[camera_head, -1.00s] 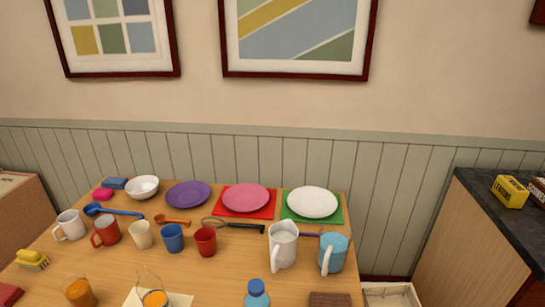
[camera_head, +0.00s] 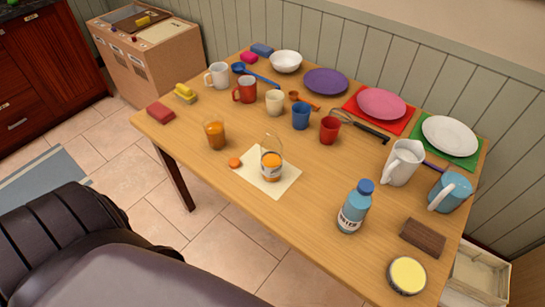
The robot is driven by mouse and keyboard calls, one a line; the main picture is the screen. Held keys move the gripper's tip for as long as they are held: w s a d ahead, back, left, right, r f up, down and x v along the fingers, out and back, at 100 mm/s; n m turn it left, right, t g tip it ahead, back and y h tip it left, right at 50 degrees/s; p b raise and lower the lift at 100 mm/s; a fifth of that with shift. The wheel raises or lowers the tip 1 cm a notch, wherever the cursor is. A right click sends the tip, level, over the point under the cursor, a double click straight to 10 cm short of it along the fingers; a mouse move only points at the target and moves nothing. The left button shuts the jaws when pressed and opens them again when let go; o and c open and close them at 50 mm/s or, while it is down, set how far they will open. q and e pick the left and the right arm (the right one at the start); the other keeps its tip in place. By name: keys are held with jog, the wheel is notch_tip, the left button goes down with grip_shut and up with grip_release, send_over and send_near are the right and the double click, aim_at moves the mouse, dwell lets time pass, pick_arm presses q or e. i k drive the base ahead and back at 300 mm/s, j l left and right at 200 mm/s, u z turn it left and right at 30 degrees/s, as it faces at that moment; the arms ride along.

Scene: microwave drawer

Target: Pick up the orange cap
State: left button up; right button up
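A small flat orange cap (camera_head: 235,162) lies on the wooden table (camera_head: 200,176), at the left edge of a cream paper sheet (camera_head: 254,181). I cannot tell whether it touches the sheet. A jar with orange contents and a wire handle (camera_head: 271,166) stands on the sheet, just right of the cap. An orange cup (camera_head: 215,135) stands behind and left of the cap. Neither of my grippers shows in the head view.
A blue water bottle (camera_head: 354,207), a brown block (camera_head: 423,238) and a round yellow-topped tin (camera_head: 407,275) stand at the right. Several mugs and plates fill the back. The table's front edge near the cap is clear. A black chair-like shape (camera_head: 60,240) is at lower left.

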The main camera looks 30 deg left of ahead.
aim_at(234, 162)
jog(key=u, duration=1.4)
